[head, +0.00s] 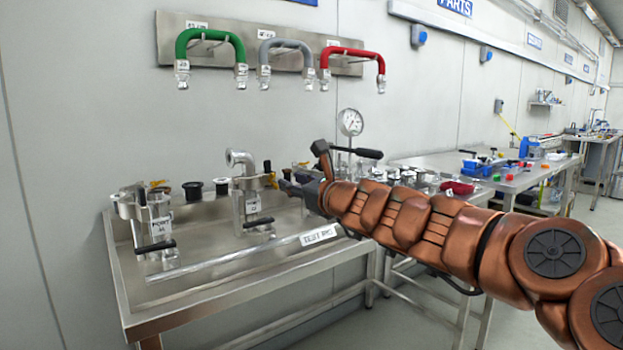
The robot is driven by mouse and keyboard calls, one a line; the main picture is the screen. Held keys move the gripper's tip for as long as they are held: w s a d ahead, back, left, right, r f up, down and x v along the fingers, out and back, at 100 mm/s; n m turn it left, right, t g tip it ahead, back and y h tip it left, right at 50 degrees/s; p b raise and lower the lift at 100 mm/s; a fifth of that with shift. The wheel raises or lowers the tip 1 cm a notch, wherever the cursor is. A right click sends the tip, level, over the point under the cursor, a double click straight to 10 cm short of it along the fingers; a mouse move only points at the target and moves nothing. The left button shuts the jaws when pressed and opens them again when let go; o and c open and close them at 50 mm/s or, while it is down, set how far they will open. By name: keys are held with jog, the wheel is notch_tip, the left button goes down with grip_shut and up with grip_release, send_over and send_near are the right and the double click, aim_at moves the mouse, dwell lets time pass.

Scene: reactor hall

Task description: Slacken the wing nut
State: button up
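My gripper (286,184) is at the end of the copper-coloured arm, reaching left over the test bench. Its fingertips are beside a small brass-yellow part (270,179) on the right side of the middle metal fitting (252,203). That part may be the wing nut, but it is too small to tell. I cannot see whether the fingers touch it or whether they are open or shut. A similar fitting (148,222) stands to the left, with another small brass-yellow part on top.
The steel bench (180,297) has a raised rim and a "TEST RIG" label (318,235). Green (211,45), grey (285,46) and red (352,53) hoses hang on the wall above. A pressure gauge (350,122) stands behind my arm. Further benches extend right.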

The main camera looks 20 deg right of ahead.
aim_at(274, 175)
jog(key=shift+a, duration=0.1)
jog(key=x, duration=0.6)
jog(key=shift+w+f, duration=0.1)
jog(key=shift+w, duration=0.15)
jog(key=shift+w+a, duration=0.1)
jog(key=shift+w, duration=0.6)
grip_shut()
